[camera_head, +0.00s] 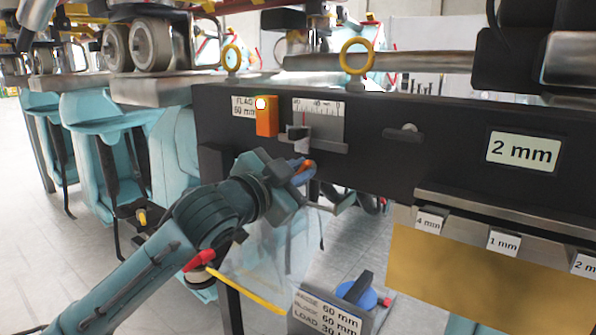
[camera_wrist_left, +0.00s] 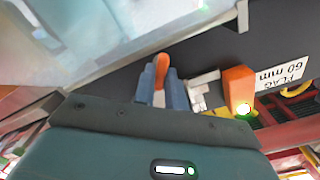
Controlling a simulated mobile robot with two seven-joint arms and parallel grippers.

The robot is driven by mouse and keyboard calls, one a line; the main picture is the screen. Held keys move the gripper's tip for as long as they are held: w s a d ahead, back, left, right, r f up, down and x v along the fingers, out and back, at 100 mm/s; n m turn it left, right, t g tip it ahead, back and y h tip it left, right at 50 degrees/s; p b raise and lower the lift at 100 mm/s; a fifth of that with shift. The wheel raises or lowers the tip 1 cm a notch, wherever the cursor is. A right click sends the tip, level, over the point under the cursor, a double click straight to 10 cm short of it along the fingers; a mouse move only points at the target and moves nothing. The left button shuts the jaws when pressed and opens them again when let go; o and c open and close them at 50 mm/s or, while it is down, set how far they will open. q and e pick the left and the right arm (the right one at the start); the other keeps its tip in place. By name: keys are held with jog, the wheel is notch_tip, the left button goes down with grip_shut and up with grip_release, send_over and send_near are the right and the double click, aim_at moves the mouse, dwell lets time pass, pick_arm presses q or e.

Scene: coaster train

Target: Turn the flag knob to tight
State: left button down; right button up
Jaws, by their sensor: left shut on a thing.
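My left gripper (camera_head: 303,170) is at the lower edge of the black beam (camera_head: 455,135), below the scale. Its blue fingers are shut on a small orange knob (camera_head: 309,165), which I take to be the flag knob. In the left wrist view the knob's rounded orange end (camera_wrist_left: 161,62) shows between the fingertips (camera_wrist_left: 161,84); the rest is hidden by the fingers. The orange flag block (camera_head: 266,122) is on the beam beside a label reading FLAG 60 mm (camera_head: 243,106). I cannot read how tight the knob is. My right gripper is not in view.
A ruled scale plate (camera_head: 326,112) with a grey slider (camera_head: 298,137) is on the beam, above and close to my left gripper. A small lever (camera_head: 403,133) and a 2 mm sign (camera_head: 523,151) are to the right. A spec label (camera_head: 326,313) stands below.

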pick_arm(q)
jog(key=m, duration=0.5)
jog(key=shift+m, duration=0.4)
jog(key=m, duration=0.4)
jog(key=shift+d+f+m, duration=0.1)
jog(key=shift+f+m, duration=0.05)
jog(key=shift+m, duration=0.15)
jog(key=c, duration=1.5)
grip_release()
jog(key=shift+s, duration=0.1)
